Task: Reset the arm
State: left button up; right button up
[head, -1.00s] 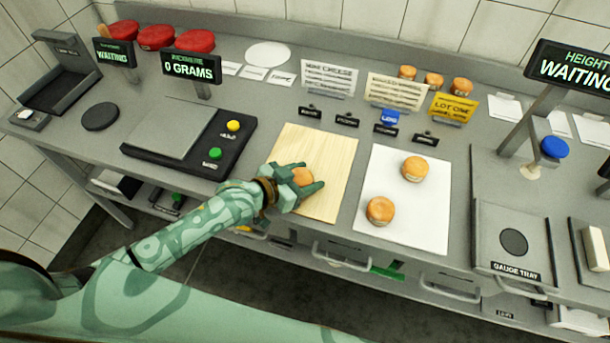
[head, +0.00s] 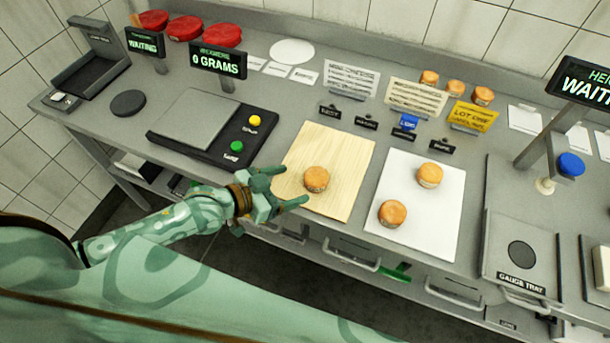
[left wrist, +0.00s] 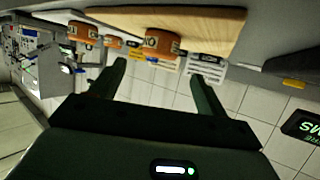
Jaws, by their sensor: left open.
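My left gripper (head: 285,187) is open and empty at the front left edge of the wooden board (head: 333,145). Its two fingers also show in the left wrist view (left wrist: 160,82), spread apart. A small orange cheese wheel (head: 316,179) sits on the board, just to the right of the fingers and apart from them. It also shows in the left wrist view (left wrist: 162,43). My left arm comes in from the left over the counter's front edge. My right gripper is not in view.
Two more cheese wheels (head: 429,174) (head: 392,213) sit on a white mat (head: 445,215). A scale (head: 195,122) with yellow and green buttons stands left of the board. A gauge tray (head: 521,255) is at right. Small signs (head: 366,123) line the back of the board.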

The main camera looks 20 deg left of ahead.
pick_arm(q)
jog(key=shift+s+a+r, duration=0.3)
jog(key=shift+s+a, duration=0.1)
jog(key=shift+s, duration=0.15)
